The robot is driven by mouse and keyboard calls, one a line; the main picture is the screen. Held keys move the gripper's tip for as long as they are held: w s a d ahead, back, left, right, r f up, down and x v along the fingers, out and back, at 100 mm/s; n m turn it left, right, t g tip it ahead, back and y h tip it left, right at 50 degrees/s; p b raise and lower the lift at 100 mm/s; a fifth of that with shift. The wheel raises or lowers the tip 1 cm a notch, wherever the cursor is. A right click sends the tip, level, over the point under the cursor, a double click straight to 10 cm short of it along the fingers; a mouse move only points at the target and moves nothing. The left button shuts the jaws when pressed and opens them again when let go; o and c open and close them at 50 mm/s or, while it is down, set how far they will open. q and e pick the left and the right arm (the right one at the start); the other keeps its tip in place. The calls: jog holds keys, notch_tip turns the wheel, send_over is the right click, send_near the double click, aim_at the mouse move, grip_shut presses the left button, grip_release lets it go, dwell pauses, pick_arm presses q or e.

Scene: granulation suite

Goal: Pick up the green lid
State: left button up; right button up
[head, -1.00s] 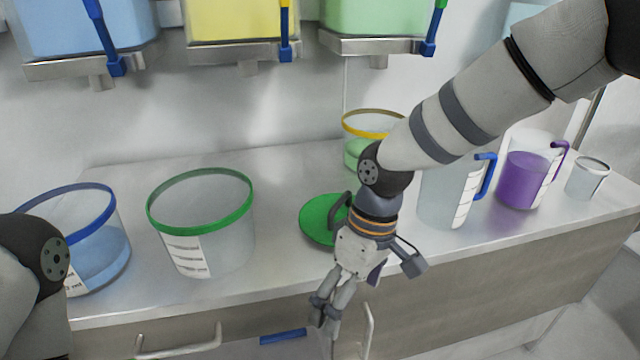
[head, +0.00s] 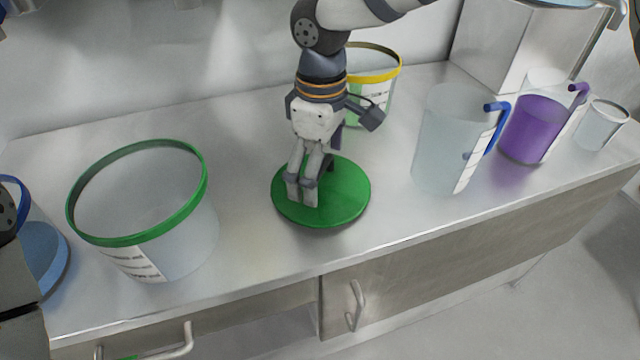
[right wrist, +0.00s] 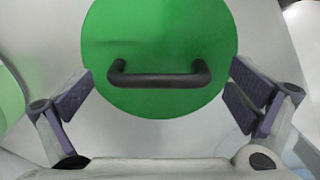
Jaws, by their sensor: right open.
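The green lid (head: 345,197) is a round disc lying flat on the steel counter. In the right wrist view the lid (right wrist: 160,40) fills the upper middle, and its dark bar handle (right wrist: 160,80) runs across between my fingers. My right gripper (head: 303,200) is over the lid in the head view and partly hides it and its handle. In the right wrist view my right gripper (right wrist: 160,105) is open, with one finger on each side and nothing between the pads. I cannot tell its exact height above the handle. My left gripper is not in view.
An empty green-rimmed tub (head: 150,225) stands left of the lid. A yellow-rimmed tub (head: 375,75) stands behind it. A clear jug with a blue handle (head: 445,150), a purple-filled jug (head: 533,130) and a small beaker (head: 602,125) stand to the right.

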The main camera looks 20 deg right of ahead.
jog(key=shift+f, duration=0.7)
jog(key=shift+c, duration=0.6)
jog(key=c, duration=1.2)
jog(key=shift+r, duration=0.1)
